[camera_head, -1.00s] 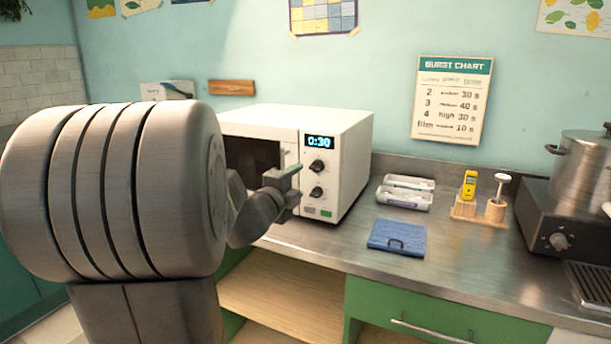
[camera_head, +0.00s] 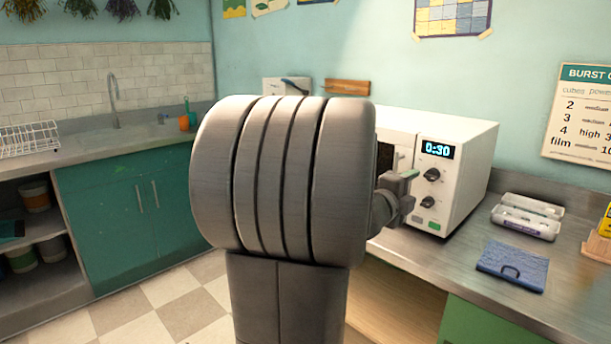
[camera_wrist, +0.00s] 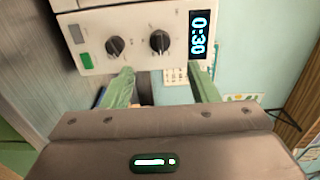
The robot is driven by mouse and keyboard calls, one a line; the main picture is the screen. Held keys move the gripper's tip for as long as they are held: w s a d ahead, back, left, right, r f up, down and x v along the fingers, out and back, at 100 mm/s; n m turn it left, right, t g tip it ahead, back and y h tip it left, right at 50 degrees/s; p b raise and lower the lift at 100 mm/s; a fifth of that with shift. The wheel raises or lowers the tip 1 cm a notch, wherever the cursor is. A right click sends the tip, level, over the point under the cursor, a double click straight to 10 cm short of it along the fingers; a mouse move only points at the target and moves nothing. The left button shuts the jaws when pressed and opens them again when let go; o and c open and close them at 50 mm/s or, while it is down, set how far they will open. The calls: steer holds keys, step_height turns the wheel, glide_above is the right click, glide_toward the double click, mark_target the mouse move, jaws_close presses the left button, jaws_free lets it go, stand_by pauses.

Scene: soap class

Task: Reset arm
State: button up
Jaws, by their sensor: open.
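My gripper (camera_head: 402,183) shows in the head view just in front of the white microwave (camera_head: 468,150), partly hidden behind my own large grey arm link. In the wrist view its two green fingers (camera_wrist: 163,88) stand apart with nothing between them. The microwave's control panel (camera_wrist: 138,40) fills the top of the wrist view, turned on its side, with two dark knobs and a display reading 0:30. The fingertips appear close to the panel; I cannot tell whether they touch it. The microwave door is mostly hidden by my arm in the head view.
A sink counter with green cabinets (camera_head: 130,205) stands at the left. The checkered floor (camera_head: 165,305) between is clear.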

mark_target(429, 177)
steer(key=x, duration=1)
steer(key=shift+w, duration=0.1)
steer(key=shift+a, duration=0.1)
